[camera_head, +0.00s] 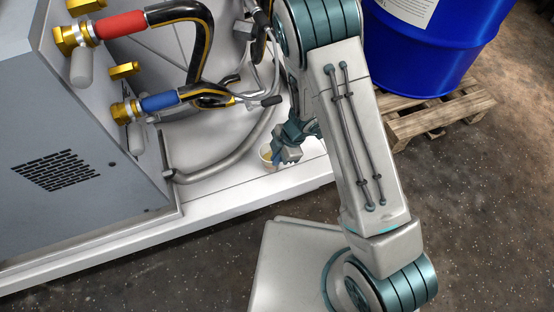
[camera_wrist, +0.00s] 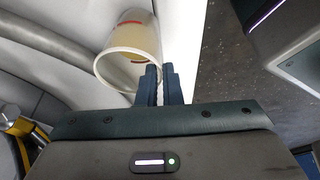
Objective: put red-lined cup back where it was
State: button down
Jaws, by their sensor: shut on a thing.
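The red-lined cup (camera_wrist: 125,50) is a pale, translucent cup with red marks, seen in the wrist view just beyond my gripper (camera_wrist: 159,85). My gripper's two fingers are close together and shut on the cup's near wall at its rim. In the head view the cup (camera_head: 266,155) shows small and partly hidden behind my gripper (camera_head: 280,154), at the white platform (camera_head: 235,188) near its front edge. I cannot tell whether the cup's base touches the platform.
A grey hose (camera_head: 215,170) lies on the platform left of the cup. A grey machine (camera_head: 75,130) with red- and blue-sleeved hoses stands at the left. A blue drum (camera_head: 425,45) on a wooden pallet (camera_head: 440,118) is at the upper right. The floor beyond the platform edge is dark.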

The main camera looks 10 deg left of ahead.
jog(key=shift+f, duration=0.1)
jog(key=shift+f, duration=0.35)
jog(key=c, duration=1.6)
grip_release()
jog(key=shift+r, duration=0.1)
jog(key=shift+r, duration=0.25)
jog(key=p+v, duration=0.7)
jog(key=v, duration=0.5)
jog(key=shift+r, duration=0.15)
